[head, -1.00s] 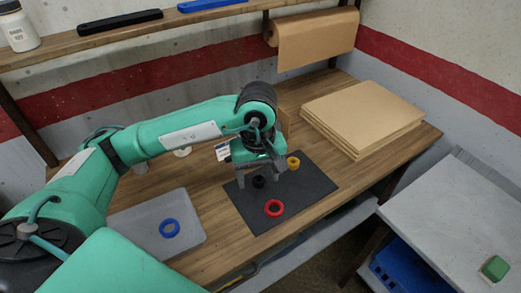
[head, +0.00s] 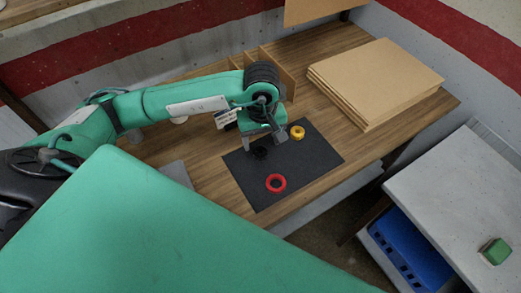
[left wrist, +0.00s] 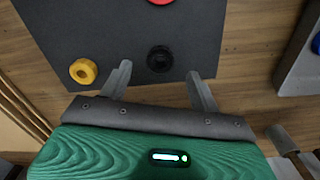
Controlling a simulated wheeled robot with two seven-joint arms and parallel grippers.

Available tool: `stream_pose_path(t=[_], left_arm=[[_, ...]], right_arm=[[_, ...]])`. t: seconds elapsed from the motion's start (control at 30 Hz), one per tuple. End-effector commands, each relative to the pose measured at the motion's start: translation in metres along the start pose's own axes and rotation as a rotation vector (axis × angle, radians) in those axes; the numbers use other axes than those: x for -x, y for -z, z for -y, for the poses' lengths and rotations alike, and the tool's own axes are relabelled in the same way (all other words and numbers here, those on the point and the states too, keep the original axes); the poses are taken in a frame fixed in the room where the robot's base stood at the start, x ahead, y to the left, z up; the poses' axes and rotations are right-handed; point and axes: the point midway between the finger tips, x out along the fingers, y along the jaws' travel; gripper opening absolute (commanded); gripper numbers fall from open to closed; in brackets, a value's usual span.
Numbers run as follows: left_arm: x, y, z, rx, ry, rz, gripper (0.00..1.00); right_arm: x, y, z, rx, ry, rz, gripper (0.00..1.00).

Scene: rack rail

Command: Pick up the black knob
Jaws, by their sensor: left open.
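The black knob (head: 261,153) lies on the dark mat (head: 300,165), and in the left wrist view the knob (left wrist: 160,59) shows as a black ring-shaped piece. My left gripper (head: 266,142) is over the mat close to the knob. In the left wrist view its two fingers (left wrist: 159,82) are spread, with the knob ahead of and between the fingertips. Nothing is held. I cannot tell the exact height of the fingertips above the mat. My right gripper is not seen in these views.
A red ring (head: 276,183) and a yellow knob (head: 297,132) lie on the same mat. A stack of cardboard sheets (head: 376,80) stands at the back right of the table. A grey bench (head: 470,190) with a green block (head: 495,251) stands at the right.

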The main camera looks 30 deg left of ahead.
Motion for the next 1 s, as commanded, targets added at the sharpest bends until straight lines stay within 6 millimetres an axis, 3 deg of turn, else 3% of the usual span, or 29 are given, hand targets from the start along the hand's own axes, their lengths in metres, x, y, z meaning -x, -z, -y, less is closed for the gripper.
stream_pose_path(t=[0.43, 0.73, 1.0], left_arm=[[-0.046, 0.007, 0.002, 0.001, 0.001, 0.002, 0.63], [-0.053, 0.008, 0.001, 0.000, -0.001, 0.000, 0.63], [-0.052, 0.008, 0.001, 0.000, -0.001, 0.000, 0.14]], right_arm=[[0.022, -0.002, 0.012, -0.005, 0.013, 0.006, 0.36], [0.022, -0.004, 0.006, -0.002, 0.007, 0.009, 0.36], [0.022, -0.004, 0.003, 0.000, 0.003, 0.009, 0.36]])
